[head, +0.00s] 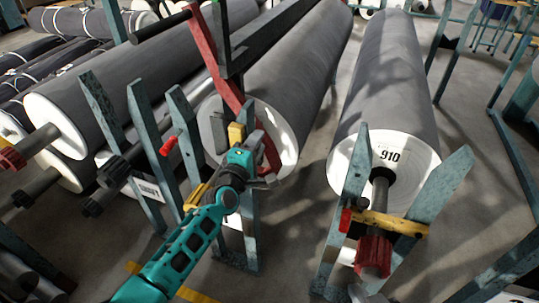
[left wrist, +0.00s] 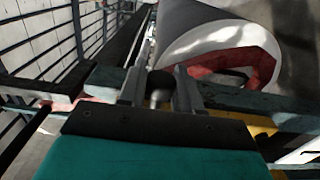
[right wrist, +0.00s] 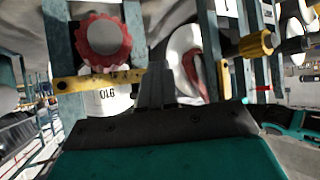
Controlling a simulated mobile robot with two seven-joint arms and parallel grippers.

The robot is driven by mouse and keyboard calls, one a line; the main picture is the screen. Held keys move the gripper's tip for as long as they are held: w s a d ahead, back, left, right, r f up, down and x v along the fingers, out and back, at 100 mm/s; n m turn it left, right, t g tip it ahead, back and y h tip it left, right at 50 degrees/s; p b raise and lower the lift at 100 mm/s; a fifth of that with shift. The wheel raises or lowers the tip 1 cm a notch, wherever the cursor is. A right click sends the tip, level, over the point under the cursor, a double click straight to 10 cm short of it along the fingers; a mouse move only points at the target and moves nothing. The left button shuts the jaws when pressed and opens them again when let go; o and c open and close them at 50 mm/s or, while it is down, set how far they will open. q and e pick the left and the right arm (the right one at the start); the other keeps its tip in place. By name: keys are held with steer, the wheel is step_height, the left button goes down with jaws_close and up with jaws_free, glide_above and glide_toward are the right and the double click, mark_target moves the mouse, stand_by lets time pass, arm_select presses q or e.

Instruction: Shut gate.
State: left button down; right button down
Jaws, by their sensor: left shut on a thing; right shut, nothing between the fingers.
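On the middle stand, a yellow piece (head: 236,133) shows beside my left gripper, and another yellow piece (head: 196,195) shows lower left. I cannot tell which is the gate's bar, or its exact angle. My left gripper (head: 256,143) is at the stand's upper right, in front of the middle roll. In the left wrist view its fingers (left wrist: 158,90) are shut on a dark rounded piece (left wrist: 158,82), probably a gate handle. My right gripper (right wrist: 155,85) is shut and empty in the right wrist view, near the roll marked 910. I cannot place it surely in the head view.
A red arm (head: 212,55) hangs before the middle roll (head: 300,65). Teal posts (head: 150,130) crowd the left; floor shows between stands.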

arm_select(q)
steer(key=shift+w+a+r+n, duration=0.15)
steer(key=shift+a+n, duration=0.15)
steer(key=shift+a, duration=0.15)
steer(key=c, duration=0.9)
jaws_free()
steer(key=shift+o, duration=0.3)
arm_select(e)
steer(key=shift+w+a+r, duration=0.2)
steer(key=shift+a+r, duration=0.05)
steer(key=shift+r, duration=0.05)
arm_select(q)
steer(key=shift+a, duration=0.1)
steer(key=p+v, duration=0.2)
steer(key=v, duration=1.1)
arm_select(e)
steer(key=shift+s+d+r, duration=0.3)
steer(key=shift+d, duration=0.25)
